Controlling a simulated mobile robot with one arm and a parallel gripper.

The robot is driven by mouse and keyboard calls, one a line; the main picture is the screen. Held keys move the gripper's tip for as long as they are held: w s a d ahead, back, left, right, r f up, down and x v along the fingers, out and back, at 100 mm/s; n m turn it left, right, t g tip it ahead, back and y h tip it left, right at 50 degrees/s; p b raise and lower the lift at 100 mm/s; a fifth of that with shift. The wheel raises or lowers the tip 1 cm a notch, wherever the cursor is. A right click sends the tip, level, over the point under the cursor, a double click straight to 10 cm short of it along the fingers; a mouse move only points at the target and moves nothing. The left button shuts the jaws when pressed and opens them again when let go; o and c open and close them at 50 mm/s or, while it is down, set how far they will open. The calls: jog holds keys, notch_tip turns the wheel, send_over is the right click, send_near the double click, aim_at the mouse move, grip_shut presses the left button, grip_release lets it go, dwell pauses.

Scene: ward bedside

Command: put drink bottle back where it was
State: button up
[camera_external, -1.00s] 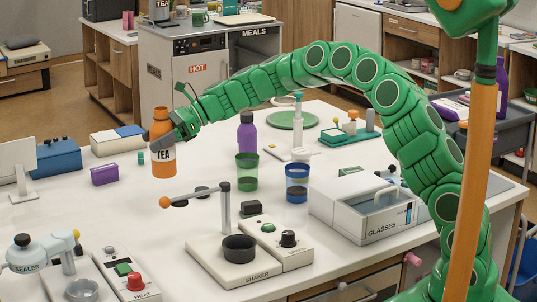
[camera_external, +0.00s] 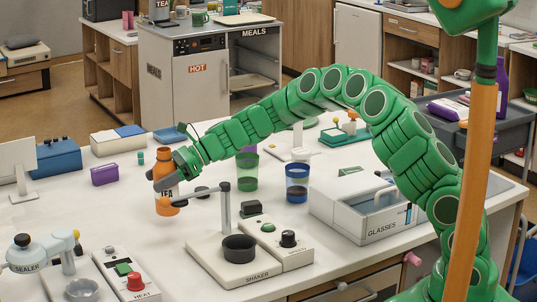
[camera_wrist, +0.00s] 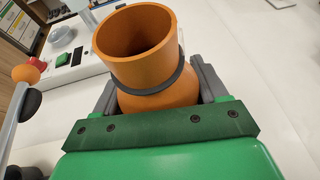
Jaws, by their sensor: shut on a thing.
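The shaker (camera_external: 238,250), with its lever and orange knob (camera_external: 163,201), stands in front of the bottle. A green-rimmed cup (camera_external: 246,172) and a blue cup (camera_external: 297,183) stand to the right. A purple box (camera_external: 104,174) lies left.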

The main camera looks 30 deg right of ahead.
aim_at(156, 195)
jog(key=shift+f, duration=1.85)
jog(key=shift+f, duration=0.2)
jog(key=o, duration=1.3)
jog(key=shift+c, duration=0.2)
jog(key=shift+r, duration=0.1)
jog(key=shift+d+r, duration=0.15)
jog(key=v, duration=1.1)
jog(key=shift+d, duration=0.3)
jog(key=shift+s+r, duration=0.15)
jog(key=shift+r, duration=0.05)
